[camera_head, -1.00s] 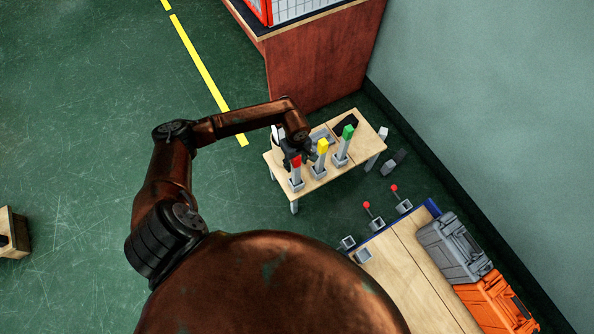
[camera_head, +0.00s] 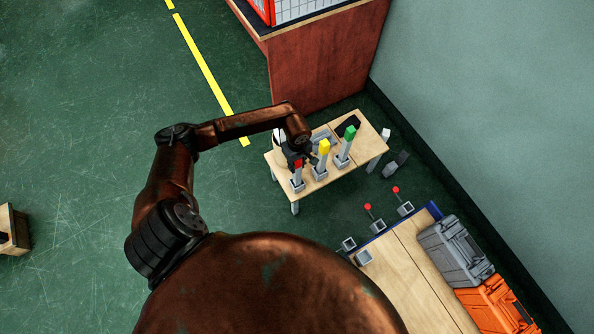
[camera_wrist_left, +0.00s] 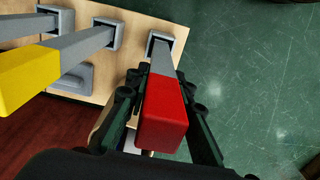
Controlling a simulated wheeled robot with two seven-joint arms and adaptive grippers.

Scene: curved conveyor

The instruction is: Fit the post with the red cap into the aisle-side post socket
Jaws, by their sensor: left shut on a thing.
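The post with the red cap (camera_head: 298,165) stands in a grey holder (camera_head: 297,186) at the near left of a small wooden table. It also shows in the left wrist view (camera_wrist_left: 162,112), between the fingers. My left gripper (camera_head: 299,160) is shut on this post near its cap. The post's foot is still inside the holder. At the near end of the long wooden bench, grey sockets (camera_head: 364,257) and (camera_head: 348,243) sit along the edge; I cannot tell which is the aisle-side one. My right gripper is not in view.
Posts with a yellow cap (camera_head: 323,147) and a green cap (camera_head: 349,134) stand in holders to the right on the same table. Red-knobbed sticks (camera_head: 368,208) stand by the bench's blue edge.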

